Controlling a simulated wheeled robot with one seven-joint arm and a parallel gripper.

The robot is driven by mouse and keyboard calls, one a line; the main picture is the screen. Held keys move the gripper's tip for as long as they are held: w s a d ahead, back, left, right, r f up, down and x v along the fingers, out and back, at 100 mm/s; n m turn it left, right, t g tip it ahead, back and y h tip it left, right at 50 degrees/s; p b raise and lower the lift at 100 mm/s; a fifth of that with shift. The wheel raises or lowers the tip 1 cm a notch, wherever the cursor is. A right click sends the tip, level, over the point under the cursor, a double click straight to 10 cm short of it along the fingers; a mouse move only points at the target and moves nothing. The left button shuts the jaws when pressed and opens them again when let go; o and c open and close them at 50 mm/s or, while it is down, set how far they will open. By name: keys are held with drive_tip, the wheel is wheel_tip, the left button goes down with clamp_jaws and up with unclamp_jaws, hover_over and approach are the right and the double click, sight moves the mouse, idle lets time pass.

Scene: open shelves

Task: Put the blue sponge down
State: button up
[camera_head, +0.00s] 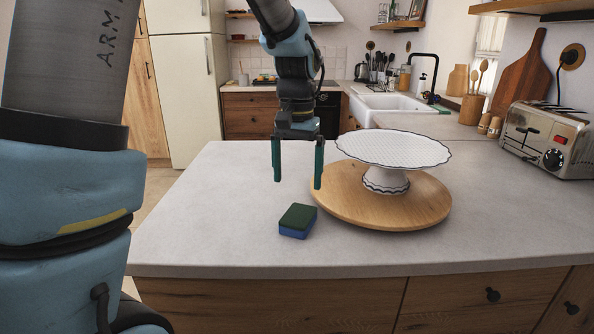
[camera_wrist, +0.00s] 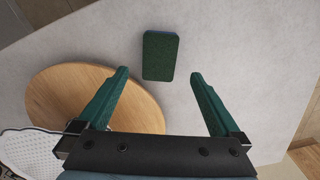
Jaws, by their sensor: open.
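The blue sponge (camera_head: 297,221) with a dark green top lies flat on the pale countertop, just left of a round wooden board. It also shows in the wrist view (camera_wrist: 160,56), beyond my fingertips, with its green side up. My gripper (camera_head: 298,184) has two green fingers spread wide apart, with nothing between them. It hangs above the counter, over and a little behind the sponge, and does not touch it. In the wrist view the open fingers (camera_wrist: 158,74) point towards the sponge.
A white cake stand (camera_head: 387,184) stands on the round wooden board (camera_head: 335,203), close to the right of my gripper. A toaster (camera_head: 547,139) is at the far right. The countertop (camera_head: 200,220) left of the sponge is clear, and its front edge is near the sponge.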

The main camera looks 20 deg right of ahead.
drive_tip(key=s+a+f+n, duration=0.1)
drive_tip(key=a+f+n, duration=0.1)
drive_tip(key=a, duration=0.6)
drive_tip(key=s+a+f+n+t, duration=0.1)
drive_tip(key=a+f+n, duration=0.1)
drive_tip(key=a, duration=0.7)
drive_tip(key=s+a+f+n, duration=0.2)
drive_tip(key=a, duration=0.6)
drive_tip(key=shift+a+f+n+t, duration=0.3)
drive_tip(key=shift+a+f+n, duration=0.1)
